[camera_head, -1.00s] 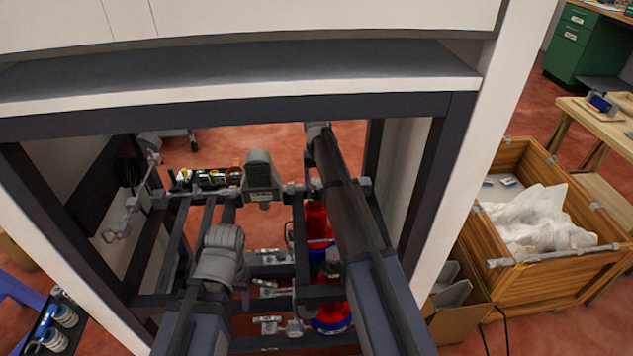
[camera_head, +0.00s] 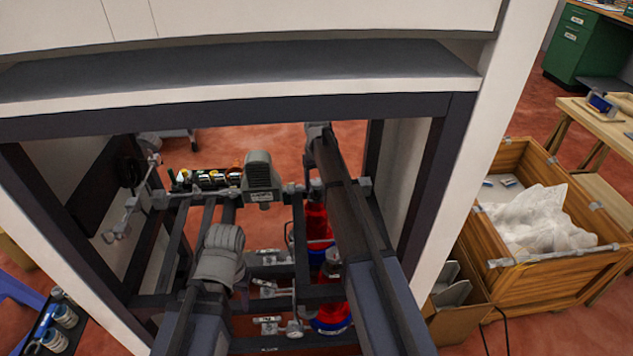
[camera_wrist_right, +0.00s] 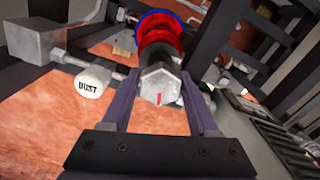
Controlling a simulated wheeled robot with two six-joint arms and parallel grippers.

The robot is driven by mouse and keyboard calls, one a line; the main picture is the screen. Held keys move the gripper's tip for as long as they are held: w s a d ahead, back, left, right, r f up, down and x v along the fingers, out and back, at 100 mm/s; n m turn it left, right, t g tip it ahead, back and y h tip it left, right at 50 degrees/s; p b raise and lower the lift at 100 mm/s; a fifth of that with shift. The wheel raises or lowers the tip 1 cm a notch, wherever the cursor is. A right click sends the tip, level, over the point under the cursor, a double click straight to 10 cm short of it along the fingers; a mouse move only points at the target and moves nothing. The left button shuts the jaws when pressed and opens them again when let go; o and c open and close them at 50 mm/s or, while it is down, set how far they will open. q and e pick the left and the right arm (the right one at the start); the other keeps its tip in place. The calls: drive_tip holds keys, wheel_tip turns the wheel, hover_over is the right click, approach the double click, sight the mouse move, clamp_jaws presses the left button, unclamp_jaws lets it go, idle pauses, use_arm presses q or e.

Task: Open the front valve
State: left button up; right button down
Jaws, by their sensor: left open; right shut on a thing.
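In the right wrist view a silver hexagonal knob (camera_wrist_right: 161,87) with a red mark on its face sits between the two fingers of my right gripper (camera_wrist_right: 160,78). The gripper is shut on this knob. Right behind the knob is a red part with a blue rim (camera_wrist_right: 160,28). I cannot tell for sure that this knob is the front valve. In the head view, red vessels with blue bands (camera_head: 318,222) stand inside the frame, partly hidden behind my right arm. My right gripper is hidden there, and I cannot make out my left gripper.
A white cylinder labelled "DUST" (camera_wrist_right: 90,83) is left of the knob. A grey housing (camera_head: 261,175) stands on the frame's crossbar. Dark frame posts (camera_head: 440,190) and a shelf (camera_head: 240,75) enclose the arms. A wooden crate (camera_head: 550,270) with a plastic bag is at right.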

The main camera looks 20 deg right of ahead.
drive_tip(key=shift+n, duration=1.7)
drive_tip(key=shift+n, duration=1.7)
drive_tip(key=n, duration=0.3)
drive_tip(key=shift+n, duration=0.3)
